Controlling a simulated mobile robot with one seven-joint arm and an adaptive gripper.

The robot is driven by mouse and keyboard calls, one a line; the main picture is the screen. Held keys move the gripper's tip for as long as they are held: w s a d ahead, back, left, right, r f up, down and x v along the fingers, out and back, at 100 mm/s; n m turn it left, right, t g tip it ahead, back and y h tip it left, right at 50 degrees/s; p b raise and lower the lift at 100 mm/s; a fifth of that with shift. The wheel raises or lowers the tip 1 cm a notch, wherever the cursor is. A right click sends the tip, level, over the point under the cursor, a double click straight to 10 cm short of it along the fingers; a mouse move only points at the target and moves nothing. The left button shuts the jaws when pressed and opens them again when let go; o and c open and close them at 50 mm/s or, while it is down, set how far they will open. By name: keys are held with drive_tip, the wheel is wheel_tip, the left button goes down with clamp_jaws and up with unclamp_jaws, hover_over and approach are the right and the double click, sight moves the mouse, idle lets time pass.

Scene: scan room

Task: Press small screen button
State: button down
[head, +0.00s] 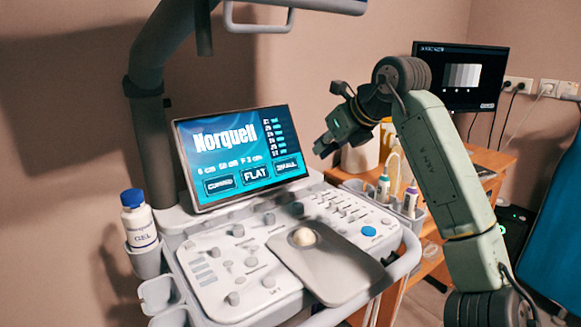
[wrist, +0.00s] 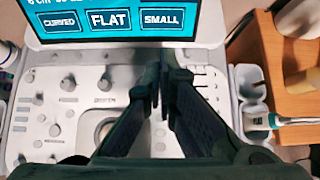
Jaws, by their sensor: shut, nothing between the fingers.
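The touch screen (head: 243,158) of the ultrasound console reads "Norquell" and carries a row of buttons along its bottom. The SMALL button (head: 287,166) is the rightmost of these, with FLAT (head: 255,174) in the middle and CURVED (head: 219,184) at left. In the wrist view the SMALL button (wrist: 162,19) is at the top, just beyond my fingertips. My gripper (head: 323,147) is to the right of the screen, apart from it in the head view. In the wrist view my gripper (wrist: 161,62) has its fingers together with nothing between them.
The control panel (head: 205,292) with knobs and a trackball lies below the screen. A gel bottle (head: 139,222) stands in a holder at left.

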drive_tip(key=p, duration=0.3)
approach(287, 172)
drive_tip(key=x, duration=0.5)
drive_tip(key=shift+f, duration=0.1)
drive_tip(key=shift+w+a+f, duration=0.35)
drive_tip(key=shift+w+f, duration=0.05)
